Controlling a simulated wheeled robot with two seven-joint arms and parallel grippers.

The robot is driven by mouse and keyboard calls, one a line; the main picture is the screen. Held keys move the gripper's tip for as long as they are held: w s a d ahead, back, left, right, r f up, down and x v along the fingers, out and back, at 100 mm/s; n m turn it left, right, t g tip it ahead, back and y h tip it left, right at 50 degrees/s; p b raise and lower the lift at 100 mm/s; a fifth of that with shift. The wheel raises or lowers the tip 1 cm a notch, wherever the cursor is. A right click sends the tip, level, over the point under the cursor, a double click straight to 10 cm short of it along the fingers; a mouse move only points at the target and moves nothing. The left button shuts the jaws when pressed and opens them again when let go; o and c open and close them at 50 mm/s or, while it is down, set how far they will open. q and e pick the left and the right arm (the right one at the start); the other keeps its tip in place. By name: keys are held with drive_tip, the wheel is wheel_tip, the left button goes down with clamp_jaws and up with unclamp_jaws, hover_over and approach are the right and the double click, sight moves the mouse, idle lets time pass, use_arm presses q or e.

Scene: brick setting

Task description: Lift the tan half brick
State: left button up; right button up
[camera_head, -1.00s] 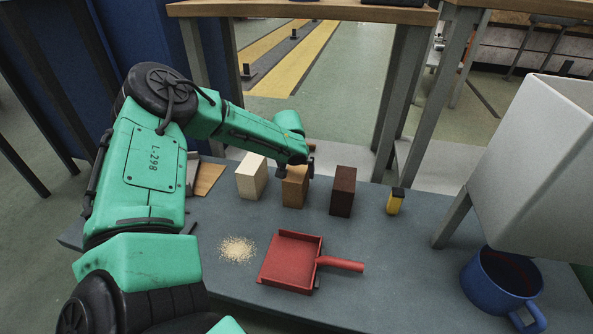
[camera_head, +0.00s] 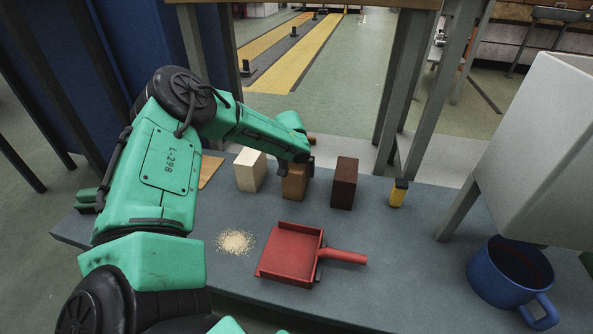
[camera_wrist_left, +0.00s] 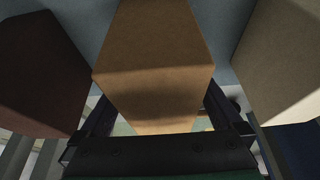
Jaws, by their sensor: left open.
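The tan half brick (camera_head: 293,188) stands upright on the grey-blue bench, in the middle of a row of three. My left gripper (camera_head: 306,164) is at its upper far right side in the head view, and the forearm partly hides the brick's top. In the left wrist view the tan brick (camera_wrist_left: 155,45) lies between the two fingers of my open left gripper (camera_wrist_left: 160,115), one finger on each side. I cannot tell whether either finger touches it. My right gripper is not in view.
A cream brick (camera_head: 249,172) and a dark brown brick (camera_head: 344,184) stand close on either side. A red dustpan (camera_head: 290,254), a crumb pile (camera_head: 235,241), a yellow-black object (camera_head: 398,194) and a blue mug (camera_head: 503,280) are also on the bench (camera_head: 400,260).

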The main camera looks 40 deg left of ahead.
use_arm(q)
drive_tip(key=shift+f, duration=0.2)
idle(0.4)
clamp_jaws()
